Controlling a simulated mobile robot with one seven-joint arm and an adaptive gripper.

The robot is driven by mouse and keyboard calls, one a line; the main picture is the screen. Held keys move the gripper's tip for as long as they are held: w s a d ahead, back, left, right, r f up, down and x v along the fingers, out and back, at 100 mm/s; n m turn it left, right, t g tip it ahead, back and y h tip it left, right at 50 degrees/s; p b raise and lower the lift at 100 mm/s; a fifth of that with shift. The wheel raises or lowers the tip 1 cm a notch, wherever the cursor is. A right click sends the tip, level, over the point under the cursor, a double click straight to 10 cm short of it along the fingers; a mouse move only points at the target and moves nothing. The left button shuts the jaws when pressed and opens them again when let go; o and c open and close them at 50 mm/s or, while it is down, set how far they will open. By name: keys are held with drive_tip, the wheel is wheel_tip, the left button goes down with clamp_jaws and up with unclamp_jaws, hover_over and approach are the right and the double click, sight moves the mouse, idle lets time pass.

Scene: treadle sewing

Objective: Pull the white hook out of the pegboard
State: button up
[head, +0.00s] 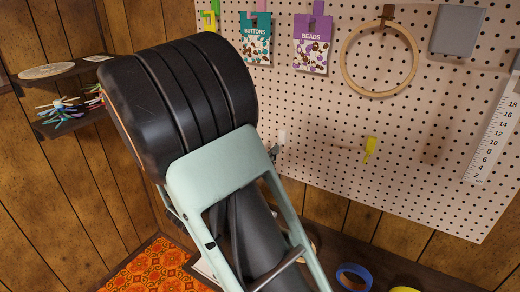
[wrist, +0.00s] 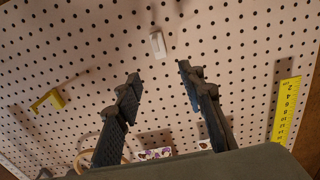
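The white hook (head: 281,136) is on the pegboard (head: 330,150), just past my gripper in the head view. In the wrist view the white hook (wrist: 157,43) stands in the board, above the gap between the fingertips. My gripper (wrist: 161,78) is open, with its two dark fingers apart and nothing between them. The fingertips look short of the hook and do not appear to touch it. In the head view my arm hides most of the gripper (head: 274,152), with only a fingertip showing.
A yellow hook (head: 370,149) is in the board to the right; it also shows in the wrist view (wrist: 48,100). A wooden hoop (head: 380,58), a beads packet (head: 312,45) and a buttons packet (head: 256,40) hang above. A yellow ruler (wrist: 287,110) is at right in the wrist view. A blue tape roll (head: 353,277) lies below.

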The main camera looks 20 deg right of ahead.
sight(282, 132)
drive_tip(key=p+x, duration=0.1)
drive_tip(key=x, duration=0.9)
drive_tip(key=shift+w, duration=0.1)
drive_tip(key=shift+c, duration=0.3)
clamp_jaws()
drive_tip(key=c, duration=0.6)
unclamp_jaws()
drive_tip(key=shift+a, duration=0.1)
clamp_jaws()
drive_tip(key=shift+v, duration=1.35)
drive_tip(key=shift+p+v, duration=0.55)
drive_tip(key=shift+v, duration=1.9)
